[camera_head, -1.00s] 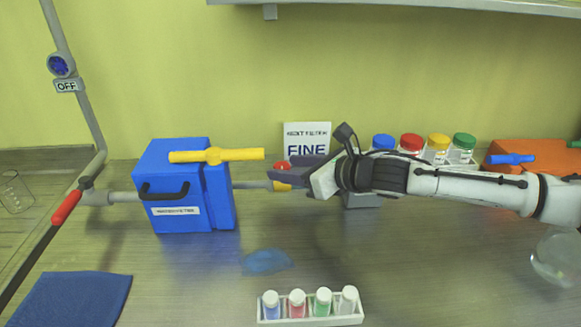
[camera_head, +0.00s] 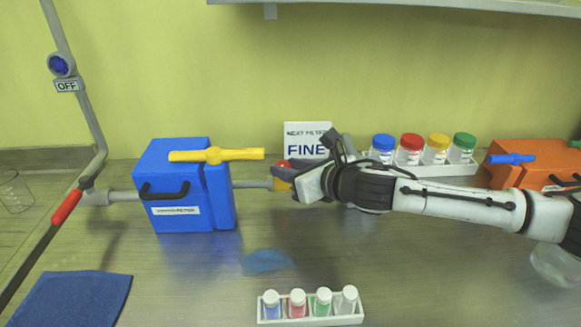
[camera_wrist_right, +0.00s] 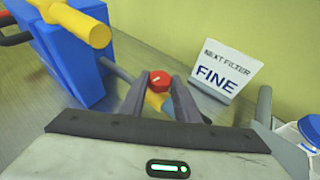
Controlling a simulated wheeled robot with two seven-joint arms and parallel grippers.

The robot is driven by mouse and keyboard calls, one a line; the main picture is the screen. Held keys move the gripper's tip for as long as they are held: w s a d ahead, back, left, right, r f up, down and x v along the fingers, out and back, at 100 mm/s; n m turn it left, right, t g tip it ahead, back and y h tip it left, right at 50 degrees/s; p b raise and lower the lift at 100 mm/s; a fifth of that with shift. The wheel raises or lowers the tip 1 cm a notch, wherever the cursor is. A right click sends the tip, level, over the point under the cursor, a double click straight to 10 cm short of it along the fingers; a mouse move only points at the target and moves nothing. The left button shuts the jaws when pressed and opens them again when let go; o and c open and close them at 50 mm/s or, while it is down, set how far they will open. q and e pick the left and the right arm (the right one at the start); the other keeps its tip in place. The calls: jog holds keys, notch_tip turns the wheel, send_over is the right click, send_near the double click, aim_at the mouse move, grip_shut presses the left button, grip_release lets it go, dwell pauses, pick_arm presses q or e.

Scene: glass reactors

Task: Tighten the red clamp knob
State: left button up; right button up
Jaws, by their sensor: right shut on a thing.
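The red clamp knob (camera_wrist_right: 160,79) sits on top of a yellow clamp (camera_wrist_right: 155,101) on the grey pipe, right of the blue filter box (camera_head: 178,190). In the head view the knob (camera_head: 281,167) shows just left of my right gripper (camera_head: 284,176), which hides part of the clamp. My right gripper's two grey fingers show in the wrist view (camera_wrist_right: 159,88), one on each side of the red knob, shut on it. My left gripper is not in view.
The blue box has a yellow handle (camera_head: 216,155) on top. A sign reading "FINE" (camera_head: 305,140) stands behind the clamp. A rack with colour-capped jars (camera_head: 425,164) is at the back right. A vial rack (camera_head: 310,310) and a blue cloth (camera_head: 70,299) lie in front.

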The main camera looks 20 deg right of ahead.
jog(key=shift+w+a+m+g+h, duration=0.1)
jog(key=shift+a+m+g+h, duration=0.25)
jog(key=shift+m+h, duration=1.4)
jog(key=shift+a+m+g+h, duration=0.2)
jog(key=shift+a+m+h, duration=0.3)
jog(key=shift+m+h, duration=1.3)
jog(key=shift+w+a+m+g+h, duration=0.1)
jog(key=shift+a+m+g+h, duration=0.25)
jog(key=shift+m+h, duration=1.4)
jog(key=shift+h, duration=0.5)
jog(key=o, duration=1)
jog(key=shift+o, duration=0.2)
jog(key=v, duration=1)
jog(key=shift+s, duration=0.15)
